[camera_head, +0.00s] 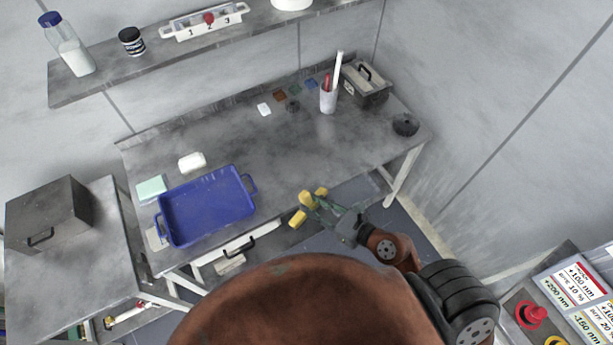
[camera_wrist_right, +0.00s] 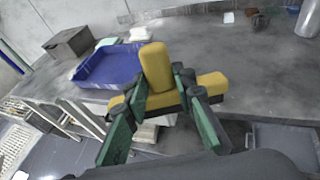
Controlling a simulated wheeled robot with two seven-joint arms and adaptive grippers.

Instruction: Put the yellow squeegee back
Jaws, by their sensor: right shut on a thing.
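The yellow squeegee (camera_head: 298,217) is held in my right gripper (camera_head: 318,203), in front of the table's front edge and to the right of the blue tray. In the right wrist view the squeegee (camera_wrist_right: 157,68) shows a yellow upright block and a yellow crosswise bar with a dark lower edge. The green fingers of my right gripper (camera_wrist_right: 167,92) close on it from both sides. The blue tray (camera_wrist_right: 108,66) lies behind it on the table; it also shows in the head view (camera_head: 207,205). My left gripper is out of view.
The grey table (camera_head: 300,150) has clear room in its middle. A white cup with tools (camera_head: 328,100), a dark box (camera_head: 365,82) and a black round object (camera_head: 405,124) stand at the back right. A metal box (camera_head: 48,215) stands on the left bench. A shelf (camera_head: 110,80) hangs above.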

